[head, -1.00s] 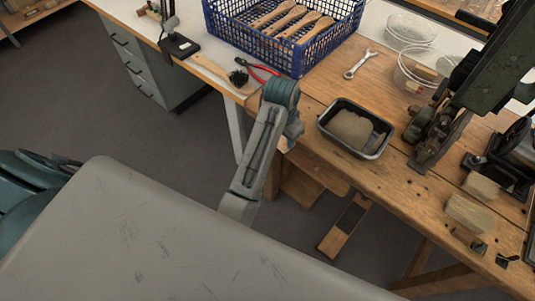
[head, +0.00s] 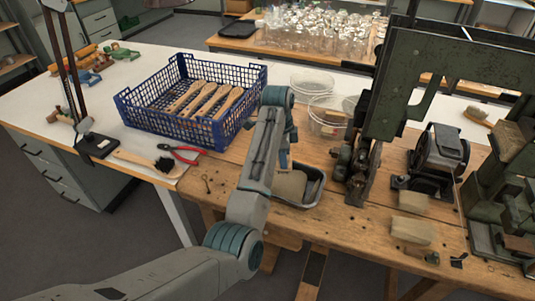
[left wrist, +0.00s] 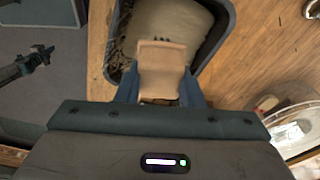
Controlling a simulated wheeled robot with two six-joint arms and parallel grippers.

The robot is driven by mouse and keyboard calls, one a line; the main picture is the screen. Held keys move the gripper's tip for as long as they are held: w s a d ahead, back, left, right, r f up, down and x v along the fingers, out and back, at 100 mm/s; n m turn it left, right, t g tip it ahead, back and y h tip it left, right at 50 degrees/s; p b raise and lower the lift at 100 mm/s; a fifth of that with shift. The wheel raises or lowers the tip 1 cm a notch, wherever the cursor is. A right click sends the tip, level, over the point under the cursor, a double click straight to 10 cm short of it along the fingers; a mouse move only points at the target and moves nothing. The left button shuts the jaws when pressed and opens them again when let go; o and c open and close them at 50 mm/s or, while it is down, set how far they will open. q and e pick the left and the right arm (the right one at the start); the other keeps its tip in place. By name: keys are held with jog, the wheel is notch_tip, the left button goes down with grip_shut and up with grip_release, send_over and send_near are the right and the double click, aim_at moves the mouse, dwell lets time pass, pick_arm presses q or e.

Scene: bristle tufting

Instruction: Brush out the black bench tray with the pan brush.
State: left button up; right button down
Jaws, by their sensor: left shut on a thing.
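The black tray (head: 309,196) sits on the wooden bench with a tan mass (head: 290,186) inside. In the left wrist view the tray (left wrist: 226,40) also holds dark loose bits along its left side. My left gripper (left wrist: 160,92) is shut on a light wooden piece (left wrist: 162,65) over the tray's near end. In the head view my left arm hides the gripper and part of the tray. A wooden-handled brush (head: 133,159) with black bristles lies on the pale bench end. My right gripper is not in view.
Red pliers (head: 183,154) lie beside the black-bristled brush. A blue crate (head: 160,122) of wooden brushes stands behind my arm. Clear round containers (head: 327,122) and a green machine (head: 430,80) stand beyond the tray. Pale blocks (head: 412,230) lie to the right.

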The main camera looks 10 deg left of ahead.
pick_arm(q)
jog(key=shift+f, duration=4)
